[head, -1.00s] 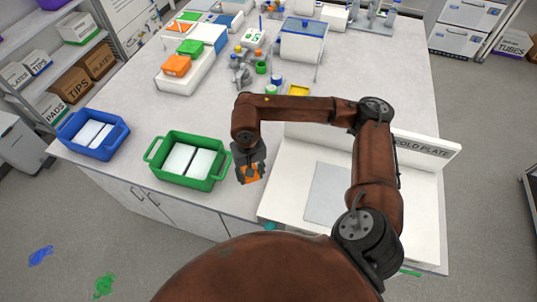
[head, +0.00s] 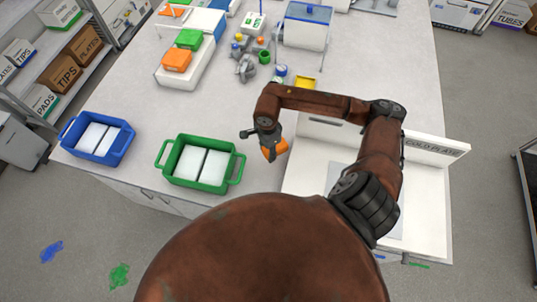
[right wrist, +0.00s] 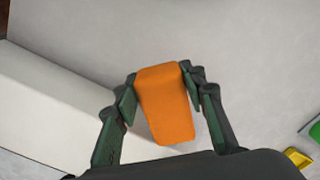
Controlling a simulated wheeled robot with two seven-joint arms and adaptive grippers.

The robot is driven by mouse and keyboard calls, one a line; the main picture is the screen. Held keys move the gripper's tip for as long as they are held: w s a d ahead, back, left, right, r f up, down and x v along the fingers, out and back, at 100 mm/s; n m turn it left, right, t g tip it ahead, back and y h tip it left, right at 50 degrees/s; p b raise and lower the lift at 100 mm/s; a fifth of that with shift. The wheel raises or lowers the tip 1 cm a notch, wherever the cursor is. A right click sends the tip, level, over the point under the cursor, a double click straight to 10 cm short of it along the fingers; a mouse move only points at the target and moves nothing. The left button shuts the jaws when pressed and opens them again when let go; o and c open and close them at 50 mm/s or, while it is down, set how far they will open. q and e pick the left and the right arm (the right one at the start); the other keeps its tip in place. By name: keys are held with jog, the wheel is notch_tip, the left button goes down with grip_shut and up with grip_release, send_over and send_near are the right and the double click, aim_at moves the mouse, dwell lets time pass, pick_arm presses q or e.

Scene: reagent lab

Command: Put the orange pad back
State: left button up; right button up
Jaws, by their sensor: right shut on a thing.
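The orange pad (head: 276,151) is in my right gripper (head: 272,140), held above the counter between the green basket and the cold plate in the head view. In the right wrist view the orange pad (right wrist: 166,104) sits between the two fingers of my right gripper (right wrist: 160,82), which are shut on its sides. A white rack (head: 186,68) further back on the counter bears a green block (head: 189,38) and an orange block (head: 177,60). My left gripper is not in view.
A green basket (head: 241,172) and a blue basket (head: 67,128), each with white pieces inside, stand near the front edge. The white cold plate (head: 432,187) is at the right. Small bottles and a yellow item (head: 304,106) stand further back. The counter's left middle is clear.

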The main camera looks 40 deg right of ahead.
jog(key=shift+w+a+f, duration=0.1)
jog(key=shift+f, duration=0.4)
jog(key=shift+w+f, duration=0.1)
jog(key=shift+f, duration=0.2)
jog(key=f+p, duration=0.1)
jog(key=f, duration=0.2)
jog(key=shift+s, duration=0.2)
jog(key=shift+w+f, duration=0.1)
jog(key=shift+f, duration=0.15)
jog(key=shift+f+b, duration=0.2)
jog(key=shift+b, duration=0.15)
jog(key=o, duration=1.2)
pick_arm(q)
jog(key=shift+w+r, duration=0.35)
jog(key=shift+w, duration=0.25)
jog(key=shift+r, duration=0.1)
pick_arm(e)
jog(key=shift+r, duration=0.1)
